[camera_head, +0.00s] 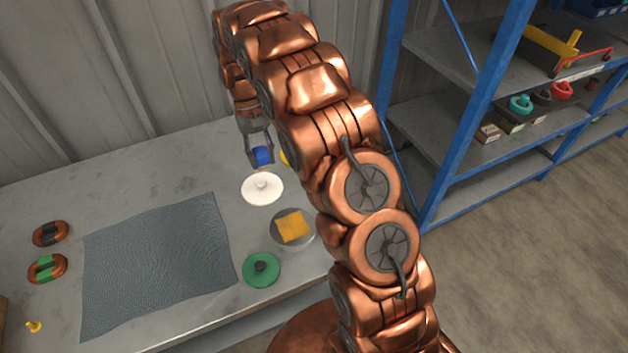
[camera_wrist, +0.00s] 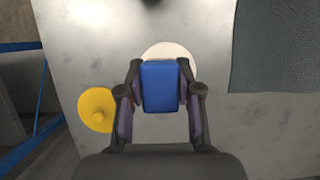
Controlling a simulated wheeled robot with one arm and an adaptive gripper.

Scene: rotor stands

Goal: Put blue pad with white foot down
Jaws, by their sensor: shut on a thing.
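A blue pad (camera_head: 262,156) is held between the fingers of my gripper (camera_head: 258,146), above the table. In the wrist view the blue pad (camera_wrist: 160,87) fills the space between the two fingertips (camera_wrist: 160,80). A white round foot with a small knob (camera_head: 262,188) is on the table just below the pad in the head view. The white foot (camera_wrist: 171,50) also shows in the wrist view, partly hidden behind the pad. A gap shows between pad and white foot in the head view.
A grey mat (camera_head: 155,262) covers the table's middle. A green disc (camera_head: 261,270) and a plate with an orange sponge (camera_head: 292,226) stand near the front edge. A yellow disc (camera_wrist: 98,110) is left of my gripper. Two copper rings (camera_head: 47,268) lie far left. Blue shelving stands right.

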